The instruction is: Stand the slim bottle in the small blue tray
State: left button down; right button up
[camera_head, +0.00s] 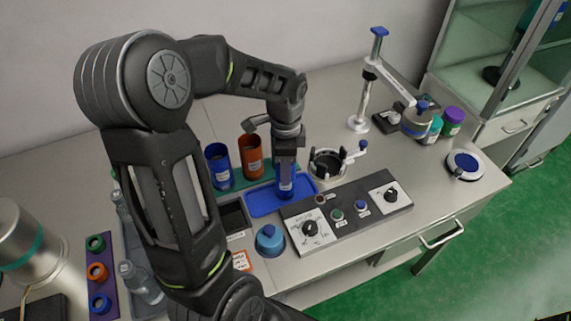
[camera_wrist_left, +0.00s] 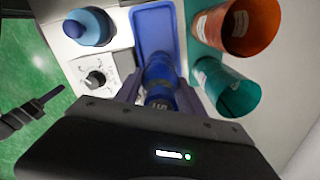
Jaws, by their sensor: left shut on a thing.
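My left gripper (camera_head: 286,172) points down over the small blue tray (camera_head: 262,204) and is shut on the slim bottle (camera_head: 286,188), which is dark blue with a pale label. The bottle is roughly upright, and its lower end shows against the tray's right part. I cannot tell whether its base touches the tray floor. In the left wrist view, the bottle (camera_wrist_left: 161,78) sits between the fingers (camera_wrist_left: 160,92), with the bare tray (camera_wrist_left: 155,28) beyond it.
A control panel (camera_head: 350,212) with knobs and a blue-capped jar (camera_head: 269,241) lie in front.

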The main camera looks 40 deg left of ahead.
pick_arm(q)
jog(key=shift+f, duration=0.1)
jog(key=c, duration=0.7)
grip_release()
notch_tip(320, 180, up, 12)
jog(key=shift+r+b, duration=0.1)
jog(key=shift+b, duration=0.6)
